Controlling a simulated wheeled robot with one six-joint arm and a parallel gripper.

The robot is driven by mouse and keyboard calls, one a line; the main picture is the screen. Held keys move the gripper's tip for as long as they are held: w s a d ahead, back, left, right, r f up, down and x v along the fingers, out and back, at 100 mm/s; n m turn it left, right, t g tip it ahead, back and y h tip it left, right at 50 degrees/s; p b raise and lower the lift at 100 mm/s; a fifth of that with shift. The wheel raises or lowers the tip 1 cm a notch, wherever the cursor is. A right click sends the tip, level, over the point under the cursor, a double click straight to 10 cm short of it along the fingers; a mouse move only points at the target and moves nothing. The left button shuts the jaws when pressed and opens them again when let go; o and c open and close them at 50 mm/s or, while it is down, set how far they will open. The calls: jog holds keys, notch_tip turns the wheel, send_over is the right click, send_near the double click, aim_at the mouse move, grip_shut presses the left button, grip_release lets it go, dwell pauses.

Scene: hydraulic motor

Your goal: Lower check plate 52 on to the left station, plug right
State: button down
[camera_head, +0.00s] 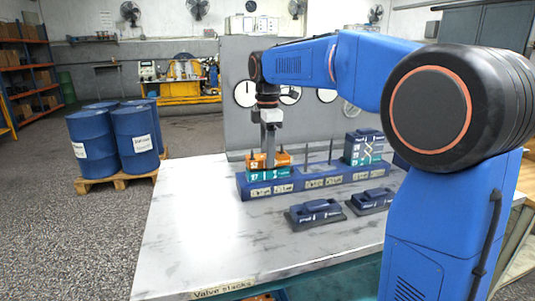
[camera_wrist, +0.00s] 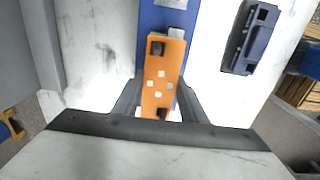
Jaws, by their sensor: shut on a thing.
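The orange check plate (camera_head: 284,159) is between the fingers of my gripper (camera_head: 268,150), over the left station of the long blue base (camera_head: 315,185). My gripper points straight down and is shut on it. A teal plate (camera_head: 268,174) is directly below the orange one on that station; I cannot tell whether the two touch. In the wrist view the orange plate (camera_wrist: 166,75) lies lengthwise between the two fingers, with small pale squares in its middle and a dark part at each end. I cannot tell which dark part is the plug.
A taller stack of teal and dark blue plates (camera_head: 364,148) stands at the base's right end. Two thin rods rise from the middle station. Two dark blue blocks (camera_head: 315,214) (camera_head: 371,201) lie in front of the base. The table's left front (camera_head: 200,240) is clear.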

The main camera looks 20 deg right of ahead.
jog(key=shift+f, duration=0.55)
dwell(0.7)
jog(key=c, duration=1)
grip_release()
